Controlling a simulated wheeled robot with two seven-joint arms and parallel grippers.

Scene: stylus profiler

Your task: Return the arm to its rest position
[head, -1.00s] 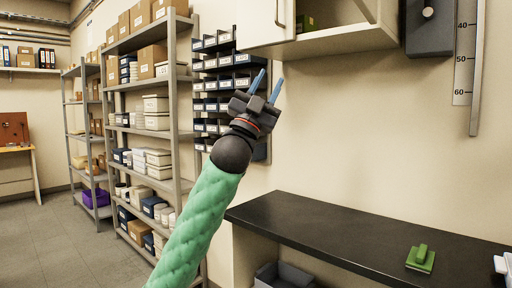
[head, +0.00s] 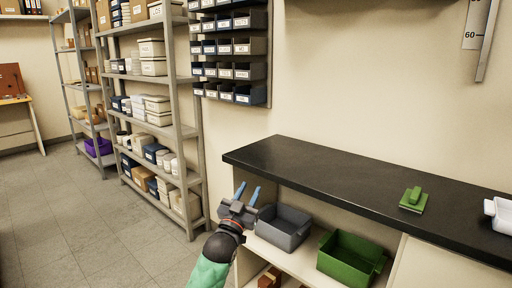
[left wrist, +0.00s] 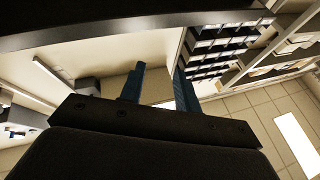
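My left gripper (head: 247,194) is low in the head view, in front of the shelf under the dark counter. Its two blue fingers are apart with nothing between them. The fingers also show in the left wrist view (left wrist: 160,85), spread and empty. My left arm, in a green sleeve, comes in from the bottom edge of the head view. My right gripper is not in view.
The dark counter (head: 330,172) stands to the right, with a green block-like tool (head: 413,200) on it. A grey bin (head: 284,228) and a green bin (head: 350,258) sit on the shelf below. Storage racks (head: 150,82) stand at left; the floor (head: 80,225) before them is clear.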

